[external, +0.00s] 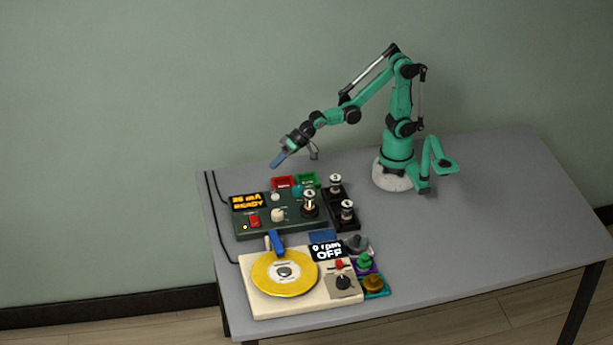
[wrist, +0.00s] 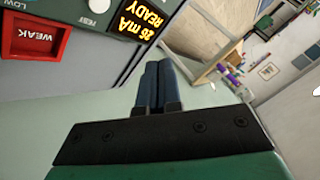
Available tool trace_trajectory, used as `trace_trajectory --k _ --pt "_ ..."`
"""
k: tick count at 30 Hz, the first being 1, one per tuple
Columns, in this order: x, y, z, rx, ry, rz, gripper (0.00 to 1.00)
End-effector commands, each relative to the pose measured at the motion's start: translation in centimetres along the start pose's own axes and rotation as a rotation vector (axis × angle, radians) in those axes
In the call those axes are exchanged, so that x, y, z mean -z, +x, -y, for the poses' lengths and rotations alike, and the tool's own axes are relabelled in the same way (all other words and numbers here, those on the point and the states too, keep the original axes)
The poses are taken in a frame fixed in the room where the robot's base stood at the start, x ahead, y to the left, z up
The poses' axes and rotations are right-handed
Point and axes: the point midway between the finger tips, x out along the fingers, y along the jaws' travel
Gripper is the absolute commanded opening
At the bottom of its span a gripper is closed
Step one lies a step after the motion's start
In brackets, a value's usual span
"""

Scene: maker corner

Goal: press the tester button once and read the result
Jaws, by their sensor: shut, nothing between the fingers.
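The tester (external: 290,226) is a dark green box at the back left of the table. Its display (external: 248,201) reads "26 mA READY" in amber; the display also shows in the wrist view (wrist: 138,20). A pale round button (wrist: 99,5) at the top edge of the wrist view sits by the word TEST; it shows in the external view (external: 276,197) too. A glass tube (external: 309,200) stands in the tester. My gripper (external: 276,162) is shut and empty, in the air above and behind the tester, apart from it. Its blue fingers (wrist: 158,75) are together in the wrist view.
A red tray (external: 283,182), labelled WEAK in the wrist view (wrist: 35,42), and a green tray (external: 306,179) lie behind the tester. Black holders with tubes (external: 348,212) stand right of it. A cream turntable (external: 262,307) is in front. The table's right side is clear.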

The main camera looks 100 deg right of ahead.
Motion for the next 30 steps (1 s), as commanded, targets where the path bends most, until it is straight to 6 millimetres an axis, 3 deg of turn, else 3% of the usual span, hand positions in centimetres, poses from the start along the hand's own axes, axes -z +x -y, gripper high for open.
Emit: trace_trajectory --k 18,30 --pt "-3.7 5.2 -3.7 0.0 -0.001 0.0 0.0" --pt "-4.3 5.9 -4.4 0.0 -0.001 0.0 0.0"
